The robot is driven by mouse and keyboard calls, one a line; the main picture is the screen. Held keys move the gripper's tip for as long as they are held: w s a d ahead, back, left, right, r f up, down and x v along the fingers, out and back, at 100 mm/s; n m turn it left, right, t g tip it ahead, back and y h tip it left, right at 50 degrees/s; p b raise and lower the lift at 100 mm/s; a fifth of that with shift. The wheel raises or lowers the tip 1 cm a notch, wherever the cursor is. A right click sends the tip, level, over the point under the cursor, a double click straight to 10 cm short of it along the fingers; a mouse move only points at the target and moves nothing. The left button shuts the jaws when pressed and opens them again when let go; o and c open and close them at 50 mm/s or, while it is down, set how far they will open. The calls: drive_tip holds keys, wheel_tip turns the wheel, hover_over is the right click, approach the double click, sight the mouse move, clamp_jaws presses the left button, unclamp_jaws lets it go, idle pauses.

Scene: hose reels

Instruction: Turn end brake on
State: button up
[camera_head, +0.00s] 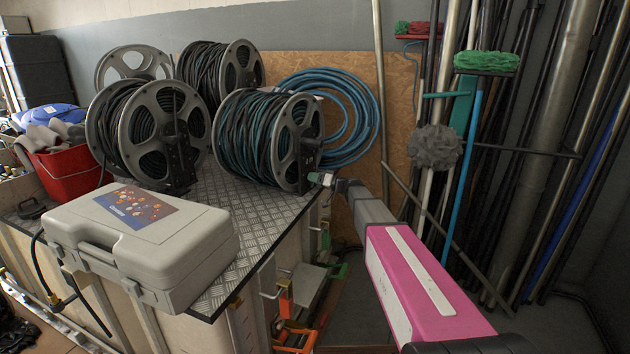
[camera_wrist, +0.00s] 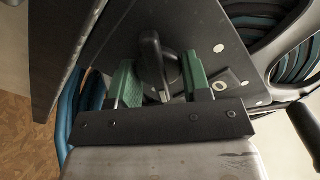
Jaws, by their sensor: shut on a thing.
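The nearest reel to my arm is the right-hand one, with black and blue hose (camera_head: 268,135) and a grey spoked end disc. My gripper (camera_head: 322,179) is at the lower right side of this reel, by the table edge. In the wrist view its green fingers (camera_wrist: 160,78) are on either side of a dark rounded knob, the end brake (camera_wrist: 153,58), and are shut on it. The knob stands out from a dark bracket plate (camera_wrist: 200,30) with bolts. The knob's lower part is partly hidden by the gripper, and the head view does not show it clearly.
Other hose reels (camera_head: 150,130) stand left and behind on the metal-plate table (camera_head: 240,225). A grey case (camera_head: 140,245) lies at the table's front. Poles and mops (camera_head: 487,62) lean on the right wall. In the wrist view a black handle (camera_wrist: 303,128) is at the right edge.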

drive_tip(key=m, duration=0.5)
drive_tip(key=shift+w+d+f+m, duration=0.1)
drive_tip(key=shift+f+m, duration=0.05)
drive_tip(key=shift+m, duration=0.15)
drive_tip(key=m, duration=0.5)
drive_tip(key=shift+f, duration=0.15)
idle(0.3)
drive_tip(key=o, duration=0.9)
drive_tip(key=shift+c, duration=0.2)
drive_tip(key=v, duration=1.1)
